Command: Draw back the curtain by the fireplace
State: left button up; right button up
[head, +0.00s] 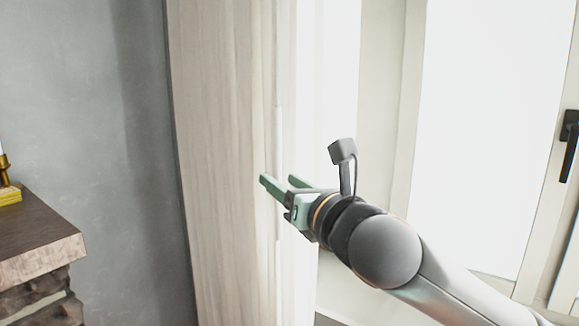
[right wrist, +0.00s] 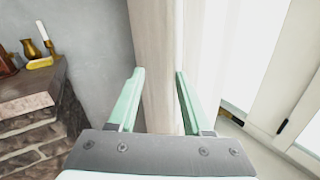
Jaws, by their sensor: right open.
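The curtain (head: 220,150) is a pale, off-white hanging panel with vertical folds, between the grey wall and the bright window. My right gripper (head: 281,184) reaches in from the right at the curtain's right edge, with its green fingers pointing left. In the right wrist view the open fingers (right wrist: 158,74) stand apart, with the curtain (right wrist: 157,100) running between them. I cannot tell whether either finger touches the cloth. The fireplace (head: 40,262), with a dark mantel top and rough stone below, is at the lower left. My left gripper is not in view.
The window (head: 485,120) with a black handle (head: 569,135) is on the right. On the mantel, a brass candle holder (right wrist: 31,50) stands near a yellow object (right wrist: 40,63). Grey wall (head: 110,130) lies bare between fireplace and curtain.

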jog(key=w+a+h+p, duration=0.1)
jog(key=w+a, duration=0.1)
jog(key=w, duration=1)
jog(key=shift+f+n+t, duration=0.3)
jog(key=shift+f, duration=0.05)
jog(key=shift+c, duration=0.3)
grip_shut()
dwell(0.9)
